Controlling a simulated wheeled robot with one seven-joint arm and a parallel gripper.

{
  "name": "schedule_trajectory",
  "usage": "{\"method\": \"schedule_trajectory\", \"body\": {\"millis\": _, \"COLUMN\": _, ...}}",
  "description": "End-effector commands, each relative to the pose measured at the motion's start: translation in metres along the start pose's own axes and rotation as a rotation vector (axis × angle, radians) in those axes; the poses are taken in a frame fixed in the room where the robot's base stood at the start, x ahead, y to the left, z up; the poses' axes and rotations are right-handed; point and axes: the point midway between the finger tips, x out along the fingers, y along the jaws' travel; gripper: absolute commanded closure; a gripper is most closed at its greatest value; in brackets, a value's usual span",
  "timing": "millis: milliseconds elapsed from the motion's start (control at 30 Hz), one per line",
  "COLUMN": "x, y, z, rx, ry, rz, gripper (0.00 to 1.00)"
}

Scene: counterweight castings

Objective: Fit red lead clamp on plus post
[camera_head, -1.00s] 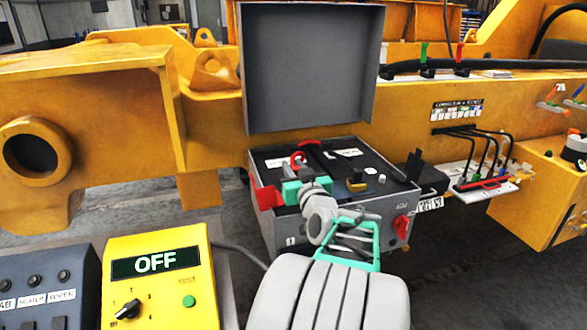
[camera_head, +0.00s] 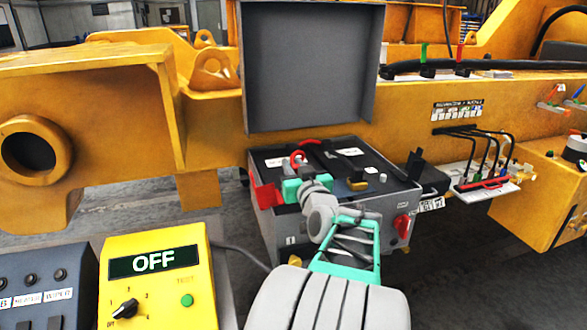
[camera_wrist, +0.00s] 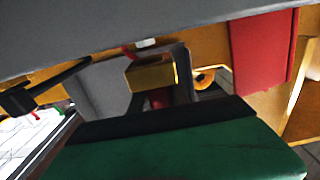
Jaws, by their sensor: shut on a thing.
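My gripper (camera_head: 299,188), with green fingers, is at the front left of the open grey battery box (camera_head: 337,222). It is shut on the red lead clamp. In the wrist view a brass block (camera_wrist: 150,76), which looks like the clamp, shows beyond the green finger, with a red part (camera_wrist: 160,98) below it. A red lead (camera_head: 298,158) loops up just behind my gripper in the head view. The plus post cannot be made out, and I cannot tell whether the clamp touches it. A brass fitting (camera_head: 358,186) sits on the box top farther right.
The box's raised grey lid (camera_head: 311,65) stands behind. A yellow tester (camera_head: 155,283) reading OFF stands at the front left. Yellow castings (camera_head: 90,110) surround the box.

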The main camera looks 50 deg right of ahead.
Motion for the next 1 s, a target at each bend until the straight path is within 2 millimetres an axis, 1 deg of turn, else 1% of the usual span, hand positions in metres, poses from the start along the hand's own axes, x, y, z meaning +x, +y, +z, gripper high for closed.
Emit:
{"method": "schedule_trajectory", "body": {"millis": 367, "x": 0.000, "y": 0.000, "z": -0.001, "rx": -0.001, "ry": 0.002, "rz": 0.000, "gripper": 1.00}}
{"method": "schedule_trajectory", "body": {"millis": 1000, "x": 0.000, "y": 0.000, "z": 0.011, "rx": -0.001, "ry": 0.002, "rz": 0.000, "gripper": 1.00}}
